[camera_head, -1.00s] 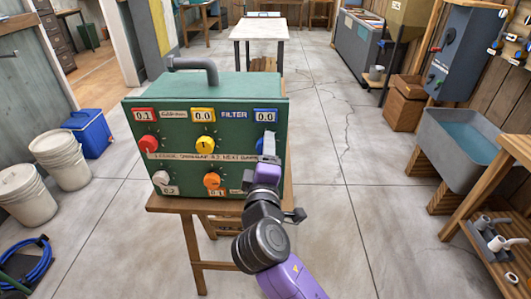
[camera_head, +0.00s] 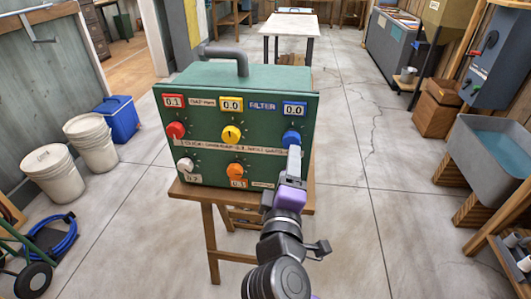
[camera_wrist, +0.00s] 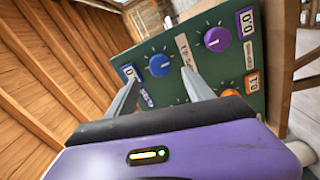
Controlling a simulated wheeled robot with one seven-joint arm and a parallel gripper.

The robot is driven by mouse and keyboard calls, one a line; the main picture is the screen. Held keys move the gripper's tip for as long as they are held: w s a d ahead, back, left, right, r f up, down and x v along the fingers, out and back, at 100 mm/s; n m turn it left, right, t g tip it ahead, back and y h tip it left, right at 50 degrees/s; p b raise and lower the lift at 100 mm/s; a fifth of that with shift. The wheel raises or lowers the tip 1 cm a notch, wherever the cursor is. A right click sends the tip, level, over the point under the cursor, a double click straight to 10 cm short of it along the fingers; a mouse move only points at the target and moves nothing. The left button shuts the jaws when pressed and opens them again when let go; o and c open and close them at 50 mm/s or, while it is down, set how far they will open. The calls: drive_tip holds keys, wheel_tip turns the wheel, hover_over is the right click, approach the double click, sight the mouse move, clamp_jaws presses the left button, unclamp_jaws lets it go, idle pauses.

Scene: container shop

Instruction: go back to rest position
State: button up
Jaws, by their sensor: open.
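A green control box (camera_head: 240,80) with a grey pipe handle stands on a small wooden table (camera_head: 212,203). Its front has a red knob (camera_head: 175,131), a yellow knob (camera_head: 231,134), a blue knob (camera_head: 291,139), a white knob (camera_head: 185,165) and an orange knob (camera_head: 235,171). My gripper (camera_head: 294,153) is in front of the panel's right side, just below the blue knob. In the wrist view my open gripper (camera_wrist: 160,77) has nothing between its fingers. The blue knob (camera_wrist: 160,66) shows beyond them, and a purple knob (camera_wrist: 216,39), hidden in the head view, is beside it.
White buckets (camera_head: 50,173) and a blue cooler (camera_head: 117,119) stand on the left floor. A blue hose coil (camera_head: 55,238) lies at lower left. A grey sink (camera_head: 485,158) is at right. The floor between the box and the sink is clear.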

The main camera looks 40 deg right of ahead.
drive_tip(key=w+a+n+t+y, duration=0.1)
drive_tip(key=w+a+t+y, duration=0.3)
drive_tip(key=a, duration=0.1)
drive_tip(key=s+a+f+t+y, duration=0.3)
drive_tip(key=s+a+f+y, duration=0.15)
drive_tip(key=a+y, duration=0.35)
drive_tip(key=s+a+f+m+g+y, duration=0.1)
drive_tip(key=s+f+m, duration=0.2)
drive_tip(key=s, duration=0.9)
drive_tip(key=s+a+f+m+g+y, duration=0.1)
drive_tip(key=s+f+m+g, duration=0.1)
drive_tip(key=s, duration=1.1)
wheel_tip(320, 180, down, 2)
drive_tip(key=shift+a+f+m, duration=0.15)
drive_tip(key=shift+f+m, duration=0.1)
drive_tip(key=shift+m, duration=0.35)
drive_tip(key=shift+s, duration=0.1)
